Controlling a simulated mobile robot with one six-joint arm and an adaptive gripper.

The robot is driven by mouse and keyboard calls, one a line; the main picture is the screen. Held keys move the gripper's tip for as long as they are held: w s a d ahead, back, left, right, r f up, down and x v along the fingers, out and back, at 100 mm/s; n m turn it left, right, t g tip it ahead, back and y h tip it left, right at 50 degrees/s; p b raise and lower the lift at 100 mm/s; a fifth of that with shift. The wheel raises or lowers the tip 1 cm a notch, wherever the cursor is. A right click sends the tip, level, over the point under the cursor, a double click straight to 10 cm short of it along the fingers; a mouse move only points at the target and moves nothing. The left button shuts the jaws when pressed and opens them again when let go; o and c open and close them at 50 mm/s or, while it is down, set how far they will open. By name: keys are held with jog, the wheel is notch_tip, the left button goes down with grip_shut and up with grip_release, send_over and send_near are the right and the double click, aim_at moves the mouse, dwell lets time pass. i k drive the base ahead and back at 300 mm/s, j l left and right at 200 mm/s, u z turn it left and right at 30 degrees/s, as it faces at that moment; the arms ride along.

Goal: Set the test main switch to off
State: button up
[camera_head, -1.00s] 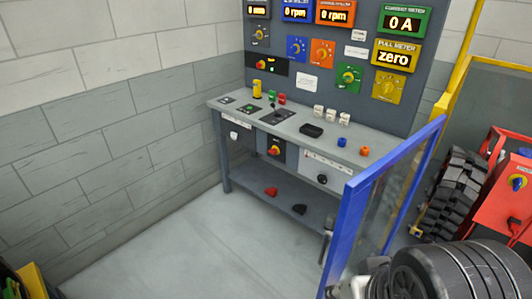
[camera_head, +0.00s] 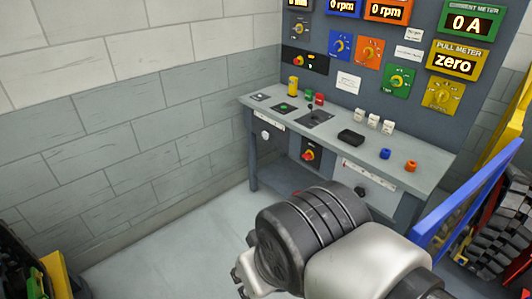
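A rotary switch with a red and yellow knob (camera_head: 297,62) sits on a black strip at the left of the grey control panel. A second red and yellow rotary switch (camera_head: 309,155) is on a dark plate on the front of the workbench, below its top. I cannot read which one is labelled as the test main switch, or its setting.
The workbench (camera_head: 262,101) carries a yellow cylinder (camera_head: 293,85), a black box (camera_head: 350,137) and several small buttons. A blue-framed barrier (camera_head: 462,199) stands at the right, with black tracks behind it. The floor left of my arm is clear.

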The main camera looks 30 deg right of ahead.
aim_at(308, 156)
jog(key=i+z, duration=0.4)
jog(key=i+j+z, duration=0.2)
jog(key=i+z, duration=0.2)
jog(key=i+l+z, duration=0.15)
jog(key=i+z, duration=0.25)
jog(key=i+l+z, duration=0.1)
jog(key=z, duration=0.3)
jog(key=i+z, duration=0.35)
